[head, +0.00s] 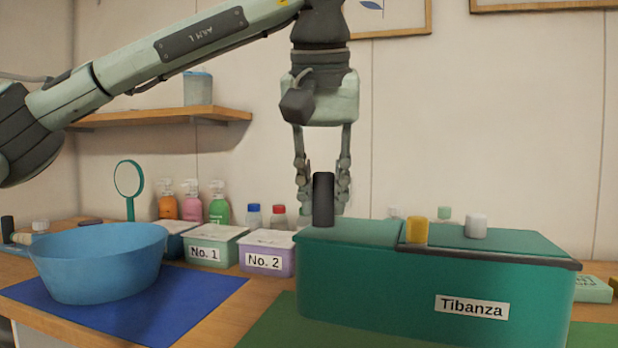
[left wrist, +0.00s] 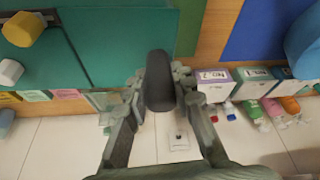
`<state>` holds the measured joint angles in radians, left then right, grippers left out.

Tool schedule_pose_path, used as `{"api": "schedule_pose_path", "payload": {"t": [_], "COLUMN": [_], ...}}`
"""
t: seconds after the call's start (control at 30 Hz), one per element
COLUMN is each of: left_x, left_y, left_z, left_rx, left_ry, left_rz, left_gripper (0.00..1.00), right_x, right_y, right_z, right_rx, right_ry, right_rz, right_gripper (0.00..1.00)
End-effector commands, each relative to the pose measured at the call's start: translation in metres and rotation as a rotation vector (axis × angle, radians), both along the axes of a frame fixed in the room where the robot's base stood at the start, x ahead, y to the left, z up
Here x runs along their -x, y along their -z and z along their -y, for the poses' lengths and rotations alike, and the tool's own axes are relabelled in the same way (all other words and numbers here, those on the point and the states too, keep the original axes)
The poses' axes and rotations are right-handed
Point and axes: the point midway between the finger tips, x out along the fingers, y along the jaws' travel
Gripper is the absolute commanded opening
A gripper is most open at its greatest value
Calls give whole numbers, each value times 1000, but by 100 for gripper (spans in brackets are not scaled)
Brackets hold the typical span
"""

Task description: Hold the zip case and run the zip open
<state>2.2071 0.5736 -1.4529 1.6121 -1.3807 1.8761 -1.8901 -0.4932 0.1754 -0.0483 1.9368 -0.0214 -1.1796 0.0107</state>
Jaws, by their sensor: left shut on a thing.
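The zip case is a green box (head: 400,275) labelled "Tibanza", standing on the table at the right in the head view. Its green top also shows at the upper left of the left wrist view (left wrist: 120,40). A yellow tab (head: 416,231) stands on the top by a dark seam (head: 500,255); it also shows in the left wrist view (left wrist: 22,29). A dark upright grip (head: 323,200) is at the case's left end. My left gripper (head: 322,198) points down and is shut on this grip (left wrist: 160,85). My right gripper is not in view.
A white knob (head: 476,226) stands on the case's top. To the left are a blue bowl (head: 95,265) on a blue mat (head: 190,300), and boxes "No. 1" (head: 215,240) and "No. 2" (head: 268,250). Several bottles and a mirror (head: 129,180) stand behind. A green mat (head: 265,330) lies in front.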

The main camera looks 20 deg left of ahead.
Motion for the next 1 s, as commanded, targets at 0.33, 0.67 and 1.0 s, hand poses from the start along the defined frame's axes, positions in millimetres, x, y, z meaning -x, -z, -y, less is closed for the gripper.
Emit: {"api": "schedule_pose_path", "payload": {"t": [0.33, 0.67, 1.0], "left_x": [-15, -30, -44], "left_y": [23, 45, 66], "left_z": [21, 41, 59], "left_rx": [3, 4, 6], "left_ry": [1, 1, -1], "left_rz": [0, 0, -1], "left_gripper": [0, 0, 0], "right_x": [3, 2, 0], "right_y": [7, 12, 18], "right_z": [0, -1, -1], "right_rx": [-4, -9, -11], "right_ry": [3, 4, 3], "right_rz": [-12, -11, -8], "right_gripper": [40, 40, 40]}}
